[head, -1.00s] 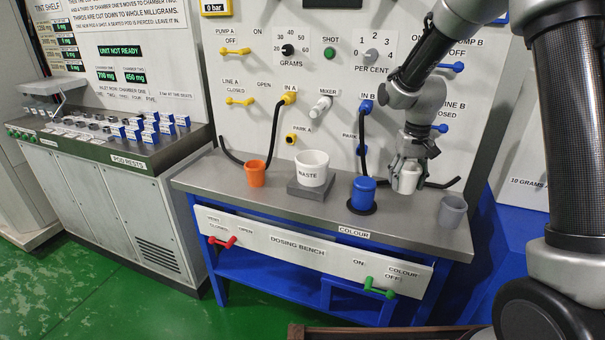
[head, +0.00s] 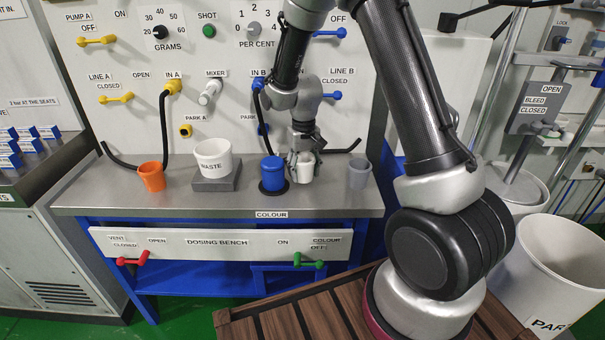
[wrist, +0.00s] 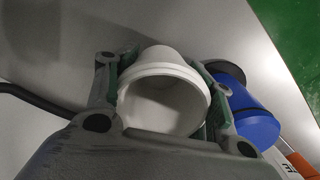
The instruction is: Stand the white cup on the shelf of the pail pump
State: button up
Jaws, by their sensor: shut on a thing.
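My gripper (head: 304,164) is shut on the white cup (head: 306,174) at the back right of the dosing bench. In the wrist view the cup (wrist: 163,58) sits between the fingers with its open mouth facing the camera. It is upright, just right of a blue cup; I cannot tell whether its base touches the bench top. A machine with upright posts and a large white pail (head: 562,262) stands at the right, perhaps the pail pump. I cannot make out its shelf for certain.
A slatted wooden platform (head: 270,323) lies in front, and a grey bleed box (head: 537,107) is at the right.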

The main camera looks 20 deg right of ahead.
jog(key=shift+f, duration=0.8)
jog(key=shift+f, duration=0.1)
jog(key=o, duration=0.8)
